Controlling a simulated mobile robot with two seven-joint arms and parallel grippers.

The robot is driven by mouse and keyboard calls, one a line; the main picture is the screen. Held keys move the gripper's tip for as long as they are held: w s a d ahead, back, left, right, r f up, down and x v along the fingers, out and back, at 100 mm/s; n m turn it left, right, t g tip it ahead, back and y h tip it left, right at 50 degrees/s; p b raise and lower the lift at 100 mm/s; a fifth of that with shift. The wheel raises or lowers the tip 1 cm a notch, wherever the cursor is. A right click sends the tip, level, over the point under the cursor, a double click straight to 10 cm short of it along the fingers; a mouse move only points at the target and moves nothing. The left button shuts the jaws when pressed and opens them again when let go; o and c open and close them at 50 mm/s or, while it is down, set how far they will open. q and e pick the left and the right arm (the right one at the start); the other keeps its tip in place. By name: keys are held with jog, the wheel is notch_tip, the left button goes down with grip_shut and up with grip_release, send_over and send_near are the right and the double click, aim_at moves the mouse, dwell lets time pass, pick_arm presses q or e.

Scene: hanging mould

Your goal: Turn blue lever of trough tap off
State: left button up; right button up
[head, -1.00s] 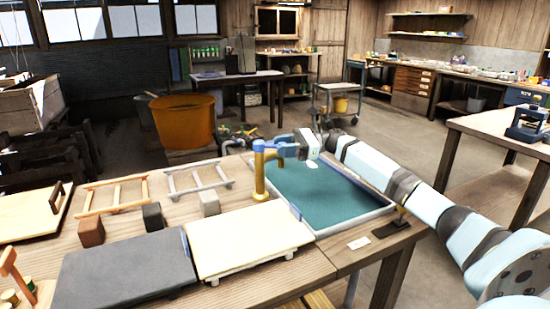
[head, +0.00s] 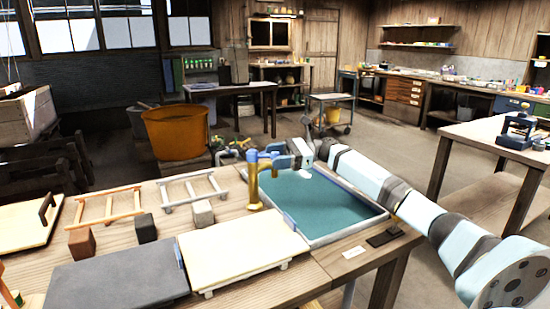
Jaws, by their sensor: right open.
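The trough tap (head: 253,186) is a yellow brass post at the left edge of the trough (head: 372,222). Its blue lever (head: 262,157) sits at the top of the post and points right. My right gripper (head: 282,160) is open, just right of the lever at about its height, above the trough's far left corner. Its fingers overlap the lever's right end in the picture; I cannot tell whether they touch it. My left gripper is not in view.
Teal water fills the trough. A pale board (head: 238,250) and a grey slab (head: 118,275) lie left of it on the wooden bench. Wooden frames (head: 108,210) and small blocks (head: 203,212) stand behind them. An orange tub (head: 177,132) is beyond the bench.

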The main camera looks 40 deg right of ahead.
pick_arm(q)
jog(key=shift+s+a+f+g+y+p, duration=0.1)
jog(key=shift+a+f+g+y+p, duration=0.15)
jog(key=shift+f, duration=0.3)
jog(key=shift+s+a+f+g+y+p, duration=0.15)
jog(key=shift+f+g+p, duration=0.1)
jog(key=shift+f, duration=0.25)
pick_arm(e)
jog(key=v, duration=1.3)
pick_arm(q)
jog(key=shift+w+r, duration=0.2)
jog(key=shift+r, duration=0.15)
pick_arm(e)
jog(key=shift+s+d, duration=0.1)
jog(key=shift+s, duration=0.05)
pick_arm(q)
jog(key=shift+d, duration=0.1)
